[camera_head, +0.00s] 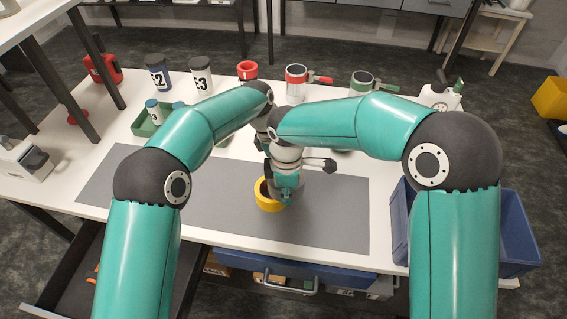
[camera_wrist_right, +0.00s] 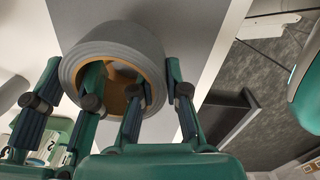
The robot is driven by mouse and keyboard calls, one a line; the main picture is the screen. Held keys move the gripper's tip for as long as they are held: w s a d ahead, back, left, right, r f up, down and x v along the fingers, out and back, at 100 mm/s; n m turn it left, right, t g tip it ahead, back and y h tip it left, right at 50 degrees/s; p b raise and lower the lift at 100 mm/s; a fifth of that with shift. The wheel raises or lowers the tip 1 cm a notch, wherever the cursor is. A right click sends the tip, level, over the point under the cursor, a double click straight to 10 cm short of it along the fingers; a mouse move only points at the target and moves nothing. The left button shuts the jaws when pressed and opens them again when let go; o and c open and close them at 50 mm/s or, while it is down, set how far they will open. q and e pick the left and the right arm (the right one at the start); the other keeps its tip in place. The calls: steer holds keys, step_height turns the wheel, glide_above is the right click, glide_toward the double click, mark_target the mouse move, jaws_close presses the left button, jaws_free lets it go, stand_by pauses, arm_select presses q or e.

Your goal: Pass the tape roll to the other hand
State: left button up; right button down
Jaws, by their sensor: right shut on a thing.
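A grey tape roll with a tan core (camera_wrist_right: 117,43) fills the top middle of the right wrist view. My right gripper (camera_wrist_right: 122,98) is shut on it, with fingers at its rim and inside its ring.
The grey mat (camera_head: 130,188) is mostly bare. A green tray (camera_head: 145,125) with small containers is at the left. A blue bin (camera_head: 515,235) is at the right edge.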

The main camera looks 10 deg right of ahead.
arm_select(q)
jaws_close()
steer(key=shift+r, duration=0.1)
arm_select(e)
steer(key=c, duration=1.1)
jaws_free()
steer(key=shift+s, duration=0.1)
